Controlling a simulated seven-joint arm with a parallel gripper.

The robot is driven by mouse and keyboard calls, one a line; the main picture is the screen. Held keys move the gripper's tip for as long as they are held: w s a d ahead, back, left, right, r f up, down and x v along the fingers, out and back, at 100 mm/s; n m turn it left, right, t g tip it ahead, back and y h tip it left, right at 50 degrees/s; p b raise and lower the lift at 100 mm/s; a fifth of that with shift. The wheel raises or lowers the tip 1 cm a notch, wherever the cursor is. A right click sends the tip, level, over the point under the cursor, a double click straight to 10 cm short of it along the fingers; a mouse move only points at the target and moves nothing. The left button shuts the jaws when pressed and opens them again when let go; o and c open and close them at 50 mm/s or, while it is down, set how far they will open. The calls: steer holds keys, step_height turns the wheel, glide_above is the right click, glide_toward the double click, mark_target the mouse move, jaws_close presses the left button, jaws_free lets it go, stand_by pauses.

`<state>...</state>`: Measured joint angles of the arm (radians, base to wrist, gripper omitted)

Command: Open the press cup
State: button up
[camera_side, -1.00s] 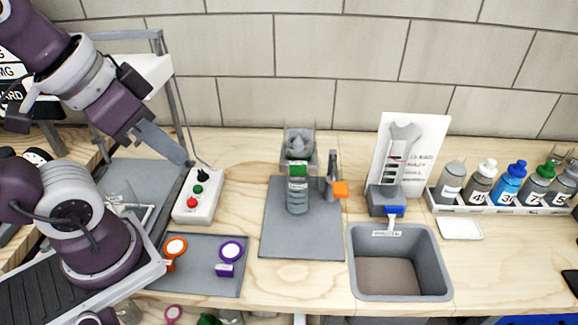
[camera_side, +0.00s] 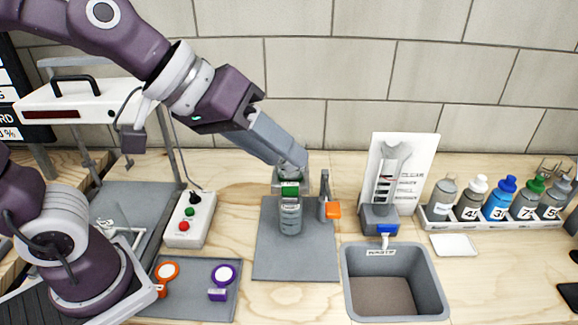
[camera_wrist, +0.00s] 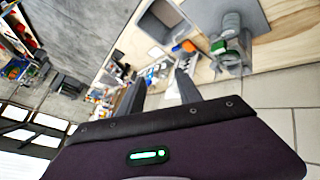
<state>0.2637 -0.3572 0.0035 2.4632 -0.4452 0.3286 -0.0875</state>
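The press cup (camera_side: 290,217) is a grey upright cylinder with a green band, standing on a grey mat (camera_side: 295,262). A clear part with a grey knob shows behind its top, partly covered by my gripper. It also shows in the wrist view (camera_wrist: 228,44), at the upper right. An orange-tipped lever (camera_side: 333,210) stands just right of the cup. My gripper (camera_side: 298,160) is above and behind the cup in the side view. In the wrist view its two fingers (camera_wrist: 160,84) are apart with nothing between them. I cannot tell whether it touches the clear part.
A grey waste basin (camera_side: 395,250) and a dispenser with a blue tap (camera_side: 381,215) stand to the right. A rack of bottles (camera_side: 498,200) is farther right. A button box (camera_side: 190,222) and a tray with orange and purple scoops (camera_side: 195,300) are left. The tiled wall is close behind.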

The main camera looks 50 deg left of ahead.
steer(key=w+d+f+n+t, duration=0.1)
steer(key=w+d+f+n, duration=0.25)
steer(key=w, duration=0.35)
steer(key=n+t+y, duration=0.4)
steer(key=n+y, duration=0.2)
steer(key=y, duration=1)
glide_toward(291, 170)
steer(key=x, duration=0.4)
steer(key=shift+w+a+f+y, duration=0.1)
steer(key=shift+f+y, duration=0.1)
steer(key=shift+y, duration=0.2)
steer(key=x, duration=0.6)
steer(key=shift+w+a, duration=0.2)
steer(key=shift+c, duration=0.4)
